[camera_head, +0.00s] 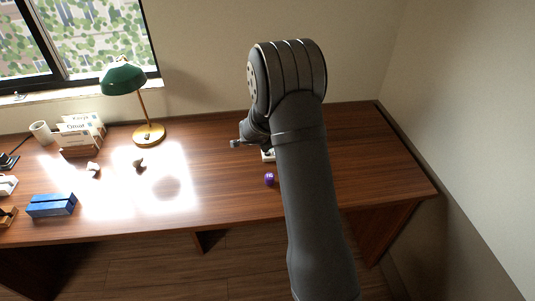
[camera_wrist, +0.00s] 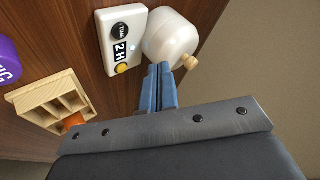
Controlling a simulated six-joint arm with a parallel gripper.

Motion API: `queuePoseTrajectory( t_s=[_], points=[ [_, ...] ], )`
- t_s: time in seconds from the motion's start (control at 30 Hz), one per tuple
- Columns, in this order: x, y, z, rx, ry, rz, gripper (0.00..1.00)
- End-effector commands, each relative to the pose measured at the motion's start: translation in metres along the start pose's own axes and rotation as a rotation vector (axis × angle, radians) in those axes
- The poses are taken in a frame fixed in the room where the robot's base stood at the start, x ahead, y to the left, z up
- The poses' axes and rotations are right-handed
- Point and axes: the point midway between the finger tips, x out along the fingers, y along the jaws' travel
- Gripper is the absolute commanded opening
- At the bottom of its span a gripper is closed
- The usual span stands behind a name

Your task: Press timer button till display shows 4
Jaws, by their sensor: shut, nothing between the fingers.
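The timer (camera_wrist: 108,61) is a small white box in the wrist view, above and left of my fingers. It has a round black button marked TIME (camera_wrist: 119,30), a display (camera_wrist: 120,49) that reads 2H, and a round yellow button (camera_wrist: 122,67). My gripper (camera_wrist: 164,68) is shut and empty, with its fingertips right of the yellow button in the picture; whether they touch anything I cannot tell. In the head view part of the white timer (camera_head: 267,156) seems to show beside my arm, which hides my fingertips.
A rounded white object with a wooden knob (camera_wrist: 170,37) is close to my fingertips. A green lamp (camera_head: 123,78) and blue box (camera_head: 51,205) stand further left on the desk (camera_head: 220,206).

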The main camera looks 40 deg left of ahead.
Motion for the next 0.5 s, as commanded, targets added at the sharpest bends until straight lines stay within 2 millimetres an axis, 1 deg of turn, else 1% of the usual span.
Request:
queuePoseTrajectory(
  t_s=[0.27, 0.5],
  points=[
    [-0.002, -0.002, -0.002, 0.002, 0.001, -0.001, 0.0],
    [-0.023, -0.018, -0.018, 0.003, 0.002, -0.002, 0.0]
  ],
)
